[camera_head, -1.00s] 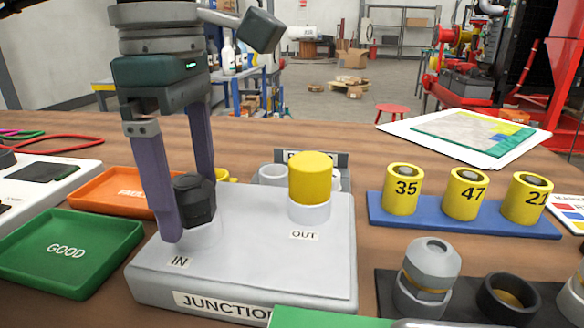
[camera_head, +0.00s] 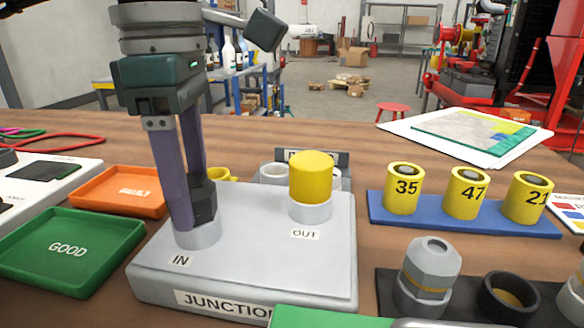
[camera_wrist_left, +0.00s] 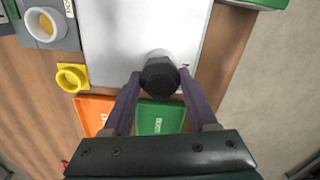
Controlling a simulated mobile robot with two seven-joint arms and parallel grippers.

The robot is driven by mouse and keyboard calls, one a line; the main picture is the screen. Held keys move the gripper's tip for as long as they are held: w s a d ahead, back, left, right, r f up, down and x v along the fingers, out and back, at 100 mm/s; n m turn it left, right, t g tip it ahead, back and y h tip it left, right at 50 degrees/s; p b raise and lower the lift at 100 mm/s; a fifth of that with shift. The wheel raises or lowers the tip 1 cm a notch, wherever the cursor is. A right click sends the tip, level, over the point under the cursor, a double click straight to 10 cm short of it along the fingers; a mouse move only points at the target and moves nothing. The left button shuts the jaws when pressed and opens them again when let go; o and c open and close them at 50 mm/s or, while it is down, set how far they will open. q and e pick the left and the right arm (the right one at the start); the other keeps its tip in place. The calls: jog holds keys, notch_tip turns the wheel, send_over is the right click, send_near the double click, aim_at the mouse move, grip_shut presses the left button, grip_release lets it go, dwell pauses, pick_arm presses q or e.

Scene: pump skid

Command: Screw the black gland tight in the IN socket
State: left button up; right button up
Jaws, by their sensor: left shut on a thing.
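The black gland (camera_head: 203,203) sits upright at the IN socket (camera_head: 198,236), a light grey ring on the junction box (camera_head: 270,262). My left gripper (camera_head: 192,218) reaches down from above and is shut on the gland, its two purple fingers on opposite sides. The left wrist view shows the gland's hexagonal top (camera_wrist_left: 160,74) between the fingertips. The fingers hide part of the gland in the head view, and I cannot see its thread. My right gripper is not in view.
A yellow plug (camera_head: 311,176) stands in the OUT socket. Left are the green GOOD tray (camera_head: 70,250) and an orange tray (camera_head: 118,190). Right are yellow numbered cylinders on a blue rack (camera_head: 450,222) and a grey gland (camera_head: 430,275) on a dark holder.

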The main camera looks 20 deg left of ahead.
pick_arm(q)
jog(key=shift+c, duration=1)
jog(key=shift+f+m+b, duration=0.1)
jog(key=shift+m+b, duration=0.35)
jog(key=shift+m, duration=0.35)
jog(key=m, duration=0.3)
jog(key=shift+b, duration=0.4)
jog(key=m+b, duration=0.1)
jog(key=m, duration=0.2)
jog(key=shift+m, duration=0.8)
jog(key=o, duration=1.4)
